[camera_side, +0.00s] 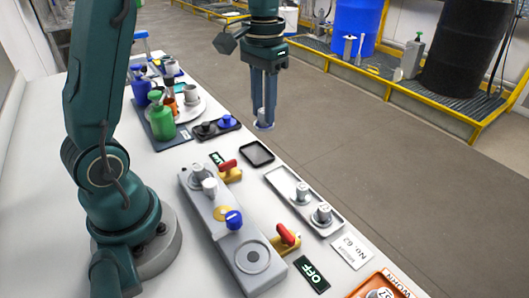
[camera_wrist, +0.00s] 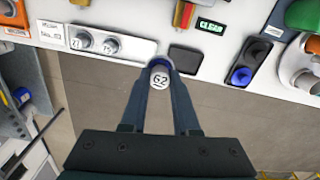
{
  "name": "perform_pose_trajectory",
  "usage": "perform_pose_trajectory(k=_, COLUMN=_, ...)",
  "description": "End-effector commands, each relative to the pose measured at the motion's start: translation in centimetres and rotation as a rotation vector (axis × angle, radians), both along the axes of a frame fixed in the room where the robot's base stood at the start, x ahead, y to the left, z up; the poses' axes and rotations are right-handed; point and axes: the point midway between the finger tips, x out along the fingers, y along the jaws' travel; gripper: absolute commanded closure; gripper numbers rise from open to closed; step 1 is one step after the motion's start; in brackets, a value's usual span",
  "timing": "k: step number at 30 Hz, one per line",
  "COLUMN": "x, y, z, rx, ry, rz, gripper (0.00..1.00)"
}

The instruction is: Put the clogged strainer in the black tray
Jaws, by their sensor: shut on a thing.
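My gripper (camera_side: 264,108) is shut on a strainer (camera_wrist: 160,79) with a round white face marked 62. The small black tray (camera_side: 257,153) lies flat and empty near the bench edge. In the side view my gripper shows above it. In the wrist view the black tray (camera_wrist: 186,60) is just right of the fingertips. The frames do not show whether the held strainer is clogged.
A white tray (camera_side: 281,183) with two numbered strainers lies beside the black tray. A dark two-well holder (camera_side: 216,128) with a blue-knobbed part lies behind. An orange tray (camera_side: 402,285) marked WORN is at the front.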

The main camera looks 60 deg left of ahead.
Motion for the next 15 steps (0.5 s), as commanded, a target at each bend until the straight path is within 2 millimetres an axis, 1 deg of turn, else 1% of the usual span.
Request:
perform_pose_trajectory(k=1, x=0.9, y=1.2, z=-0.9, rx=-0.002, ry=0.006, rz=0.015, gripper=1.0)
perform_pose_trajectory(k=3, x=1.8, y=2.7, z=-1.9, rx=-0.002, ry=0.005, rz=0.032, gripper=1.0)
perform_pose_trajectory(k=7, x=2.5, y=5.1, z=-4.1, rx=-0.001, ry=0.004, rz=0.081, gripper=1.0)
perform_pose_trajectory(k=10, x=2.3, y=6.0, z=-5.2, rx=-0.001, ry=0.002, rz=0.111, gripper=1.0)
perform_pose_trajectory(k=15, x=2.1, y=6.4, z=-6.0, rx=0.0, ry=0.0, rz=0.125, gripper=1.0)
